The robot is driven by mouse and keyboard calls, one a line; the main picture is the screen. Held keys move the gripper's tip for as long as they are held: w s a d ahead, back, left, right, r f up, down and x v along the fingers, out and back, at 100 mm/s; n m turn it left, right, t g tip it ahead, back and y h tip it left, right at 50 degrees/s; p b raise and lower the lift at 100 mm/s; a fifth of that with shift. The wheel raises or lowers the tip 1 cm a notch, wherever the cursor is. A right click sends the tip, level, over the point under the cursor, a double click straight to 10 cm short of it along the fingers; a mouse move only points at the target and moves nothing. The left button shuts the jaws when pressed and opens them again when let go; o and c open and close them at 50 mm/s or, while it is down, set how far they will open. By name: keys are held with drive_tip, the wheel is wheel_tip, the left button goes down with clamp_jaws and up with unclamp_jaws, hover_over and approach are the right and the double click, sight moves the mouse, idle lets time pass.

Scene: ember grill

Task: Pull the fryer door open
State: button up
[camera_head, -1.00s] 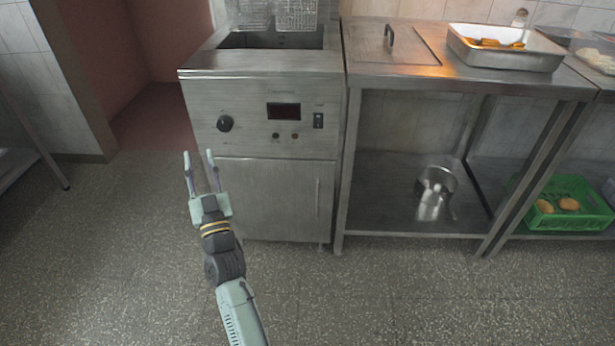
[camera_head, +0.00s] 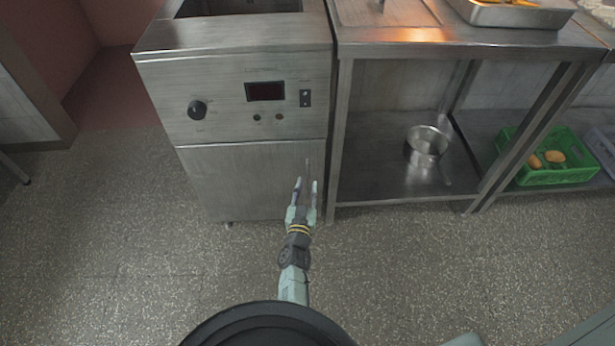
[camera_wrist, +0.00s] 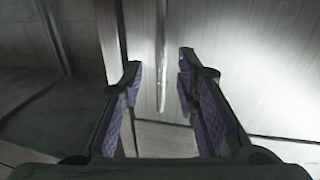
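The fryer door (camera_head: 235,180) is a flat steel panel below the fryer's control panel, and it looks shut. Its thin vertical handle (camera_head: 308,165) is near the door's right edge, partly behind my fingers. My gripper (camera_head: 306,182) is in front of the handle's lower part. In the wrist view the gripper (camera_wrist: 158,68) is open, with a finger on each side of the handle bar (camera_wrist: 162,40). The bar shows in the gap, and neither finger visibly touches it. I cannot tell how deep it sits between the fingers. The door (camera_wrist: 235,75) fills the right of that view.
A steel table (camera_head: 400,45) stands right of the fryer, its front leg close to the door's handle side. Its lower shelf (camera_head: 375,175) holds a steel pot (camera_head: 426,143). A green crate (camera_head: 555,175) is farther right. The floor (camera_head: 130,240) before the fryer is clear.

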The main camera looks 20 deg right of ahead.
sight(308, 179)
drive_tip(key=shift+x, duration=2.25)
drive_tip(key=shift+a, duration=0.1)
clamp_jaws()
